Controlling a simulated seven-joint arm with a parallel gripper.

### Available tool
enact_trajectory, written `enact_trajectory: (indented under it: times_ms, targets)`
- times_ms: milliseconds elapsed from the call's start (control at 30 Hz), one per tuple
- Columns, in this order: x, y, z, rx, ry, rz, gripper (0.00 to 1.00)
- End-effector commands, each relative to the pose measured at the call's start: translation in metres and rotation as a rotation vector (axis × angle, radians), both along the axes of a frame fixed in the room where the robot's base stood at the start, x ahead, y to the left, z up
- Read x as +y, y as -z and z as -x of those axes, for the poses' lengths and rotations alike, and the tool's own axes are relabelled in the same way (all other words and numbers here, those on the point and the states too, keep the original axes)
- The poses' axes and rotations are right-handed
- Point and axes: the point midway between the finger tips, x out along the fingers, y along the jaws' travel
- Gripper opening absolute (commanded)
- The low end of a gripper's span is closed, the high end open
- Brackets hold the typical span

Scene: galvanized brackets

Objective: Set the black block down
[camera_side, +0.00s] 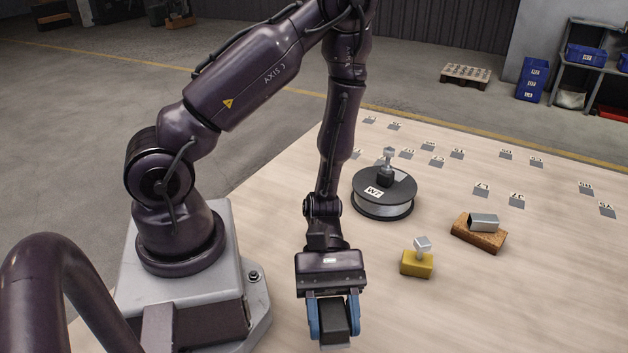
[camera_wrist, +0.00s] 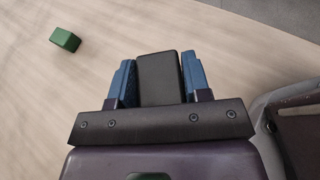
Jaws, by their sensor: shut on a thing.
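The black block (camera_side: 334,322) is between the two blue fingers of my gripper (camera_side: 334,312), near the bottom edge of the side view. My gripper is shut on it and points down. A light grey piece (camera_side: 336,347) shows just under the block, cut by the picture edge. In the wrist view the black block (camera_wrist: 159,78) sits between the blue fingers (camera_wrist: 160,72). I cannot tell whether the block or the grey piece touches the table.
A spool (camera_side: 383,207) bears a dark block with a metal piece on top. A yellow block (camera_side: 417,264) and a brown block (camera_side: 479,233) each carry a metal bracket. Several small labelled grey plates lie farther back. A green block (camera_wrist: 65,40) shows in the wrist view.

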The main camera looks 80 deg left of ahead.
Motion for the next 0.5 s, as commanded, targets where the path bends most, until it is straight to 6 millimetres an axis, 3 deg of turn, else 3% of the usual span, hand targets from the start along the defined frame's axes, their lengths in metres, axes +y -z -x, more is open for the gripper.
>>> enact_trajectory:
  times_ms: [267,500]
  targets:
    - [0.052,0.013,0.045,0.002,0.508,-0.002,0.20]
    - [0.130,0.024,0.068,0.004,1.010,-0.001,0.20]
